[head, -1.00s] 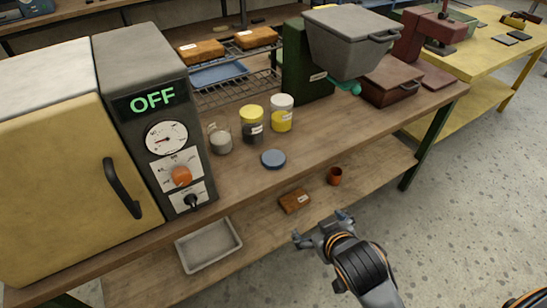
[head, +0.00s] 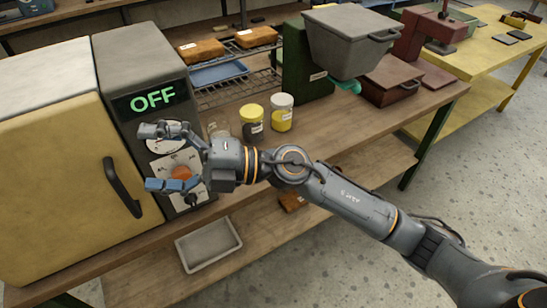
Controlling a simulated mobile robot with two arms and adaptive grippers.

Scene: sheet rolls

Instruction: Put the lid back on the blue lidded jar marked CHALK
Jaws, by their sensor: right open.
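My right gripper (head: 153,158) is open and empty, its blue-tipped fingers spread in front of the grey control panel of the oven-like unit. The blue lid, seen earlier lying flat on the bench, is hidden behind my right arm. My left gripper is not in view.
A yellow-lidded jar (head: 252,122) and a white-lidded yellow jar (head: 281,113) stand just behind my arm. The yellow-doored unit (head: 60,180) with its black handle fills the left. A grey tray (head: 208,245) is on the lower shelf.

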